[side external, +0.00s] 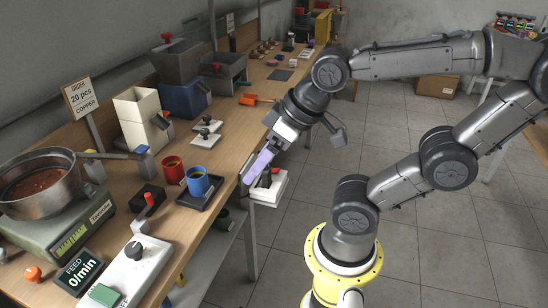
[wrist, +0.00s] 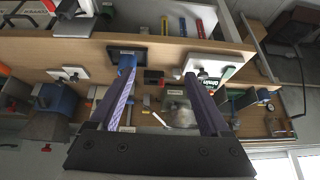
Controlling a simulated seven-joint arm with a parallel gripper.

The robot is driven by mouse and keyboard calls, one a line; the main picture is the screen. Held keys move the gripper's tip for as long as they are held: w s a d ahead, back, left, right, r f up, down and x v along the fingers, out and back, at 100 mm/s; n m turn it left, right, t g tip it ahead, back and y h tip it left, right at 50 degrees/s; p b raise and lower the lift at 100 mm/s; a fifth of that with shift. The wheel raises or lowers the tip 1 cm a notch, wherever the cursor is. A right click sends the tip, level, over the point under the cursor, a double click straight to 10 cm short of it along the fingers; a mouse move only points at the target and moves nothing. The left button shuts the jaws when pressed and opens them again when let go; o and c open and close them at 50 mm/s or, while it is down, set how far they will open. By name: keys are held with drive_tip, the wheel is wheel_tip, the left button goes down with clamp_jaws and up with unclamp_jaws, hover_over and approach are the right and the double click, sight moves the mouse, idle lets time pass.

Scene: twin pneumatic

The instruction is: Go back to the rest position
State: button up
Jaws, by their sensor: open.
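My gripper (side external: 257,172) hangs from my bent arm at the front edge of the wooden workbench (side external: 228,160), pointing down and to the left. A purple finger shows in the side view, in front of a white box with a dark and red control on top (side external: 270,186). In the wrist view my gripper (wrist: 160,74) has its two purple fingers wide apart. No object is held between them; the bench and its items show beyond. The exact gap between the fingertips and the bench cannot be told.
A blue cup (side external: 198,184) stands on a black tray (side external: 184,203), with a red cup (side external: 173,170) beside it. A scale (side external: 68,232) carries a pan of copper-coloured pieces (side external: 36,184). A sign (side external: 82,98) and hoppers (side external: 182,97) stand behind. Open floor (side external: 420,240) lies right.

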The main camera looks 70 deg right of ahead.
drive_tip(key=shift+s+d+r+g, duration=0.15)
drive_tip(key=shift+s+d, duration=0.1)
drive_tip(key=shift+s, duration=0.4)
drive_tip(key=shift+s+d+r+g, duration=0.15)
drive_tip(key=shift+s+d, duration=0.1)
drive_tip(key=shift+s, duration=0.35)
idle(0.3)
